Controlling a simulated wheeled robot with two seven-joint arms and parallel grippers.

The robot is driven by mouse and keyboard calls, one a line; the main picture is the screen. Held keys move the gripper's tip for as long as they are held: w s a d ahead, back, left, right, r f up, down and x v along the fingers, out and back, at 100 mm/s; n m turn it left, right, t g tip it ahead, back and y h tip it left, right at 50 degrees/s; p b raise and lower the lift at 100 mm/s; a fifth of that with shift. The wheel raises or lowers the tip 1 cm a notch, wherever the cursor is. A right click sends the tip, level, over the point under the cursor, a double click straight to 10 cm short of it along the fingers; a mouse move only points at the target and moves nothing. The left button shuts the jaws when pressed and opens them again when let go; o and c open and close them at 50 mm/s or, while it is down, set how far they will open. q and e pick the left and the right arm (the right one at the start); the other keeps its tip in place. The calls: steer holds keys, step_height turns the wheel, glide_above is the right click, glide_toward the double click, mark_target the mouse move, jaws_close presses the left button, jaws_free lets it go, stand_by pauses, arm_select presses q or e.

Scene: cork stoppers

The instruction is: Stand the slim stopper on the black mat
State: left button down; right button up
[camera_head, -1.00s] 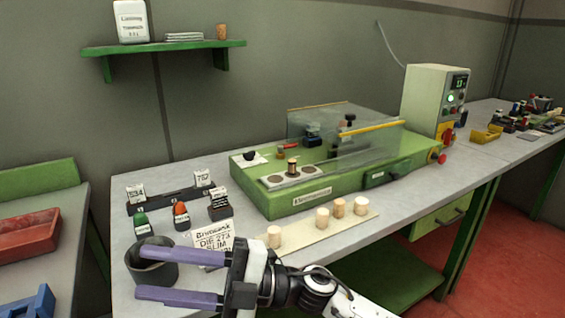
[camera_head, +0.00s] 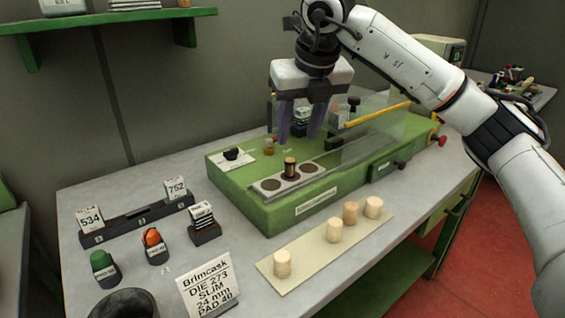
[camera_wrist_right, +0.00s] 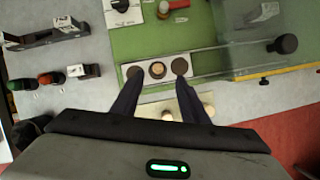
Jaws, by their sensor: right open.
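Several pale cork stoppers stand upright on a cream board: a front one (camera_head: 282,263), one behind it (camera_head: 334,230), a tanner one (camera_head: 350,212) and a far one (camera_head: 373,207). I cannot tell which is the slim one. No separate black mat is clear; a pale plate (camera_head: 256,187) on the green machine bears dark round pads (camera_head: 271,184). My right gripper (camera_head: 300,136) is open and empty, pointing down above the machine. In the right wrist view the cylinder (camera_wrist_right: 158,69) appears between its fingertips. My left gripper is out of view.
A clear guard (camera_head: 376,130) covers the machine's right part.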

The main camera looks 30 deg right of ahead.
mark_target(291, 160)
steer(key=x, duration=0.8)
steer(key=shift+s+a+f, duration=0.15)
steer(key=shift+a+f, duration=0.1)
steer(key=shift+f, duration=0.05)
jaws_close()
